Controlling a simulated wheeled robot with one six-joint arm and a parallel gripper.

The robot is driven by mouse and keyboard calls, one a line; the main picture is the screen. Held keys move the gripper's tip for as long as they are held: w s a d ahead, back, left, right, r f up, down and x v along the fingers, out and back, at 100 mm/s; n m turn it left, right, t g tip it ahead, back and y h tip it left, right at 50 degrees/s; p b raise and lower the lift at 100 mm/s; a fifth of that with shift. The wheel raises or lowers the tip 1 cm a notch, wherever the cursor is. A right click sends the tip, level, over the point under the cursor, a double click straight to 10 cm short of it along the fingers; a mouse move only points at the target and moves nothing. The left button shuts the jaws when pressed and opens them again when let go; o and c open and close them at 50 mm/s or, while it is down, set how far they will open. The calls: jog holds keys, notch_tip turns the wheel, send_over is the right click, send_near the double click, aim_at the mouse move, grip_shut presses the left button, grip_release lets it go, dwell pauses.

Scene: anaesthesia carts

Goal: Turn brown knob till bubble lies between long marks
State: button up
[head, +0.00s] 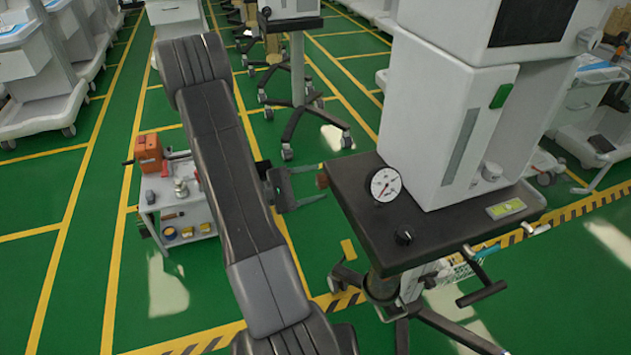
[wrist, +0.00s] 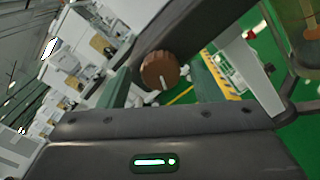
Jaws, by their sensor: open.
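The brown knob (head: 322,180) sticks out from the left side of the dark cart shelf (head: 455,222). In the wrist view the knob (wrist: 160,71) is round and ribbed, with a pale line on its face. My gripper (head: 311,185) is open, and its two fingers point at the knob from the left. In the wrist view the knob appears between the fingers (wrist: 161,82); I cannot tell whether they reach around it. A yellow-green level (head: 506,208) lies at the right front of the shelf. Its bubble and marks are too small to read.
The tall white cart body (head: 450,120) rises behind. A low trolley with tools (head: 180,205) stands left of my arm.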

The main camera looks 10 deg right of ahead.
jog(key=shift+d, duration=0.5)
jog(key=c, duration=1)
jog(key=shift+n+p, duration=0.6)
jog(key=shift+n, duration=1.5)
jog(key=o, duration=1)
